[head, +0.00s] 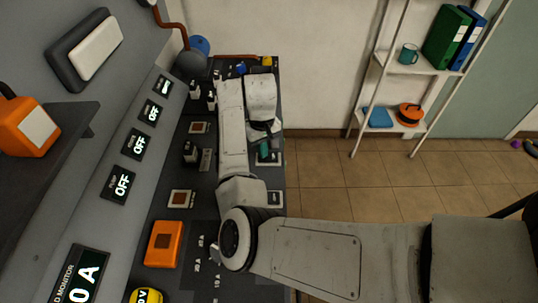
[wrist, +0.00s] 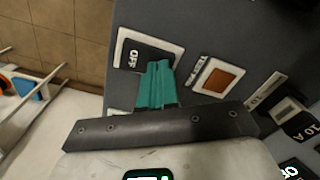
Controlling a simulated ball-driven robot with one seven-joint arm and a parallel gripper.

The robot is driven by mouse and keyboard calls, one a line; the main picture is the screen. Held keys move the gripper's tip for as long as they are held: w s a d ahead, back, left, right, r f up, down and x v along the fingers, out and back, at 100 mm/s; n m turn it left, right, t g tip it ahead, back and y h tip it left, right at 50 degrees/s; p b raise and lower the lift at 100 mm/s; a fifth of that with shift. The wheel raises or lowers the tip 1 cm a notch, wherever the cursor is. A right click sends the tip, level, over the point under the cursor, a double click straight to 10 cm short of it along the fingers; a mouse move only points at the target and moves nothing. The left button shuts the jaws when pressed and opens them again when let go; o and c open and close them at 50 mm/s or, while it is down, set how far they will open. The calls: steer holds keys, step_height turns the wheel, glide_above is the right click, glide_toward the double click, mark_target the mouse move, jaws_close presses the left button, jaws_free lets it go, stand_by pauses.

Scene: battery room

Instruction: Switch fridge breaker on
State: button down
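My gripper (wrist: 156,84) shows in the wrist view as two teal fingers side by side with no visible gap. The fingertips lie over the edge of a white-framed dark switch plate (wrist: 130,53) that reads OFF. Any lever under the fingers is hidden, and I cannot tell whether they touch it. A brown-orange square lamp (wrist: 222,78) sits beside the plate, with a small label between them that I cannot read clearly. In the head view, my gripper (head: 264,151) is low over the right side of the dark breaker panel (head: 158,220). I cannot tell which breaker is the fridge's.
Several OFF displays (head: 138,145) line the sloped console at left. Other switches and lamps (head: 181,199) stand left of my arm. A white shelf (head: 410,66) stands at back right; the tiled floor between is clear.

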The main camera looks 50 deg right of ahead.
step_height(320, 180, up, 7)
steer(key=p, duration=0.7)
stand_by(0.3)
stand_by(0.5)
steer(key=shift+h, duration=0.9)
steer(key=s+d, duration=0.1)
steer(key=s+d+f, duration=0.1)
steer(key=s, duration=0.1)
steer(key=s+d+f+b, duration=0.1)
steer(key=s, duration=0.1)
steer(key=shift+s+d+f, duration=0.1)
steer(key=shift+d, duration=0.25)
steer(key=s+a+f+n+b, duration=0.1)
steer(key=s+a+f, duration=0.2)
steer(key=s+a, duration=0.3)
steer(key=s+a+f+n+y+b, duration=0.1)
steer(key=s+a+f, duration=0.1)
steer(key=s+a, duration=0.4)
steer(key=s+a+f+n+t+b, duration=0.1)
steer(key=s+a+f+b, duration=0.1)
steer(key=s+a, duration=0.4)
steer(key=s+f, duration=0.1)
steer(key=s, duration=0.2)
steer(key=shift+a+f+n+y, duration=0.3)
steer(key=shift+a+f, duration=0.05)
steer(key=shift+a, duration=0.05)
